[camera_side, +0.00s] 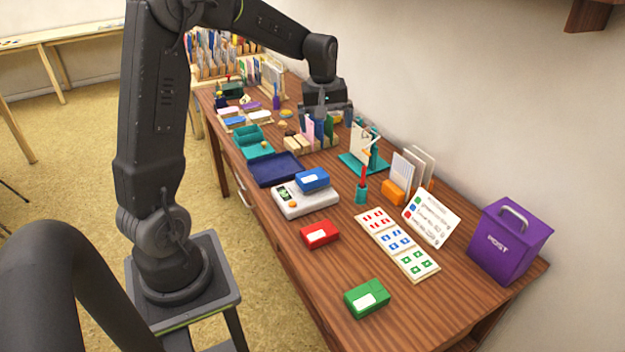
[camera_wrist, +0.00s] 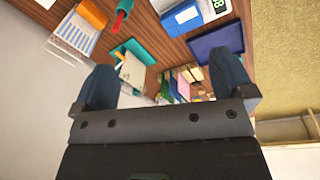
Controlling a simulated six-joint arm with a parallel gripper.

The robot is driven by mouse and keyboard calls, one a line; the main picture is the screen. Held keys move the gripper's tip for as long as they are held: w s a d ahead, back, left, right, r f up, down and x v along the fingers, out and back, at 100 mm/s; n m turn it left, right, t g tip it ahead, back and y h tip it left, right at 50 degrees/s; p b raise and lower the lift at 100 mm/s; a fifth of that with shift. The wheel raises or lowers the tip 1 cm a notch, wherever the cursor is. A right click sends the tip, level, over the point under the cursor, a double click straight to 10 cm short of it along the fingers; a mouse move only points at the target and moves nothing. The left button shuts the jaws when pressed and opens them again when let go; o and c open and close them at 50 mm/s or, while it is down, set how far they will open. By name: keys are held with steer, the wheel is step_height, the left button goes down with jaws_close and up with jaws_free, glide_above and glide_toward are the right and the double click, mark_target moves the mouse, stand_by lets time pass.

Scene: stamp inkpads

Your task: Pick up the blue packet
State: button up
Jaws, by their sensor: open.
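The blue packet (camera_side: 312,179) is a small blue box with a white label. It lies on a white scale (camera_side: 305,200) in the middle of the table; it also shows at the top of the wrist view (camera_wrist: 216,7), partly cut off by the frame edge. My gripper (camera_side: 318,135) is over the far part of the table, beyond the packet and near upright cards. In the wrist view its two dark fingers (camera_wrist: 165,85) are spread wide apart with nothing held between them.
A navy tray (camera_side: 268,176) lies just beyond the scale. A red packet (camera_side: 320,234) and a green packet (camera_side: 367,298) lie nearer. A teal cup (camera_side: 361,192) with a red item, stamp sheets (camera_side: 396,239) and a purple post box (camera_side: 510,240) stand right.

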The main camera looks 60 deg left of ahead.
steer(key=w+a+f+n+g, duration=0.1)
steer(key=a+f+n, duration=0.4)
steer(key=a+f, duration=0.45)
glide_above(312, 175)
steer(key=shift+h, duration=0.3)
steer(key=f, duration=0.5)
steer(key=a+f, duration=0.1)
steer(key=f, duration=0.1)
steer(key=shift+w+f, duration=0.15)
steer(key=shift+f, duration=0.05)
steer(key=shift+d+f, duration=0.25)
steer(key=shift+f, duration=1.2)
steer(key=shift+d+f, duration=0.2)
steer(key=shift+f, duration=1.2)
steer(key=shift+c, duration=0.3)
